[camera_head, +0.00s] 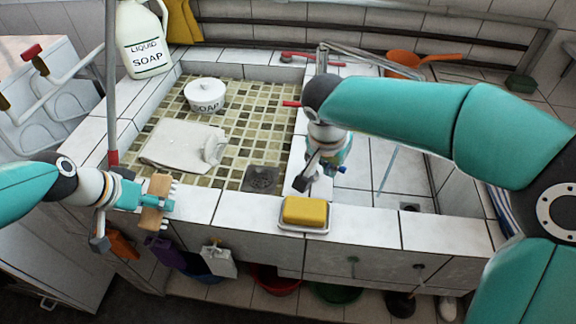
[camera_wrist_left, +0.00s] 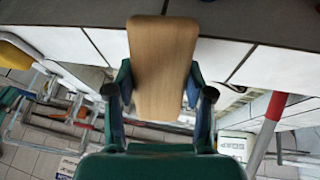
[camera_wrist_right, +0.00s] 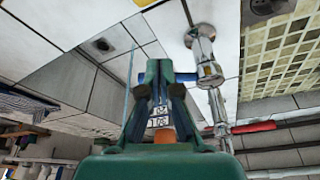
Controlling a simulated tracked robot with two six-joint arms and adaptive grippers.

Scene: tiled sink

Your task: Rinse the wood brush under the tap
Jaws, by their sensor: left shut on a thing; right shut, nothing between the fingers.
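The wood brush (camera_head: 156,202) is held in my left gripper (camera_head: 140,197), above the tiled rim at the front left of the sink. In the left wrist view the brush's flat wooden back (camera_wrist_left: 160,65) lies between the two fingers. My right gripper (camera_head: 330,165) is shut and empty, pointing down over the divider between the two basins. It also shows shut in the right wrist view (camera_wrist_right: 165,78). The metal tap (camera_head: 345,48) is at the back, partly hidden by my right arm. A thin pale blue line (camera_head: 388,170), likely running water, drops into the right basin.
A yellow sponge in a dish (camera_head: 305,211) sits on the front rim. A cloth (camera_head: 180,145) and white soap pot (camera_head: 205,95) are in the left basin. A soap jug (camera_head: 142,38) stands back left; an orange ladle (camera_head: 405,62) lies behind the right basin. A grey post (camera_head: 111,80) rises at left.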

